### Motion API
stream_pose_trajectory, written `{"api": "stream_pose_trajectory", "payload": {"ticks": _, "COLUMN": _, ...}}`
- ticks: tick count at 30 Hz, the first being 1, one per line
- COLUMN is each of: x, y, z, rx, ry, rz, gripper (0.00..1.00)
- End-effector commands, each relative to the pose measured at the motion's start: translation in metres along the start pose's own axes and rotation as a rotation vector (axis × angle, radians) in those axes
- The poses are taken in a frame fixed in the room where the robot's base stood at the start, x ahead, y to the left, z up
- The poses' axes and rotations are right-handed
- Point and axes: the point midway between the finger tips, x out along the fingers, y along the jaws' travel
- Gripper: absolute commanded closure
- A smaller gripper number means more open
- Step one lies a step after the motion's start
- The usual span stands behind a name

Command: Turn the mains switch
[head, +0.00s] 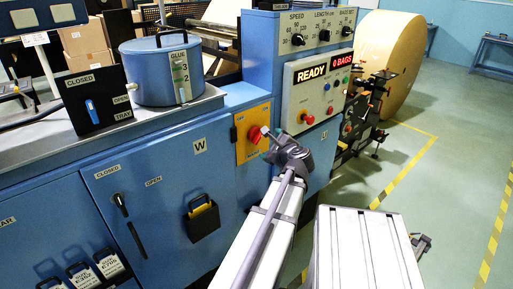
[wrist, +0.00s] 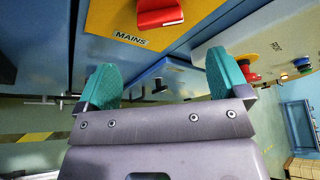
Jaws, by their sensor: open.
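The mains switch is a red knob (head: 254,134) on a yellow plate (head: 243,149) at the right end of the blue cabinet. In the wrist view the red knob (wrist: 160,12) is at the top edge, partly cut off, with the "MAINS" label below it on the yellow plate (wrist: 105,20). My gripper (wrist: 163,78) is open, its two teal fingers apart with nothing between them. The knob lies beyond the fingertips in that view, and the fingers appear apart from it. In the head view my gripper (head: 266,146) is close to the plate, its fingers partly hidden by my wrist.
A control panel (head: 316,85) reads "READY" and "0 BAGS"; its red button (head: 308,118) is close right of my wrist. A large kraft roll (head: 388,60) is behind. Floor at right is clear.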

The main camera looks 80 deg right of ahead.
Motion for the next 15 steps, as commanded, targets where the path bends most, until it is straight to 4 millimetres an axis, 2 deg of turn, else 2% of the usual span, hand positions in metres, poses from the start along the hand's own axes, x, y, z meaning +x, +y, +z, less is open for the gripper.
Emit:
{"api": "stream_pose_trajectory", "payload": {"ticks": 5, "x": 0.022, "y": 0.000, "z": 0.000, "rx": -0.002, "ry": -0.002, "rz": 0.004, "gripper": 0.06}}
{"api": "stream_pose_trajectory", "payload": {"ticks": 12, "x": 0.080, "y": 0.001, "z": 0.000, "rx": -0.003, "ry": -0.003, "rz": 0.005, "gripper": 0.06}}
{"api": "stream_pose_trajectory", "payload": {"ticks": 15, "x": 0.097, "y": 0.001, "z": 0.001, "rx": -0.004, "ry": -0.002, "rz": 0.004, "gripper": 0.06}}
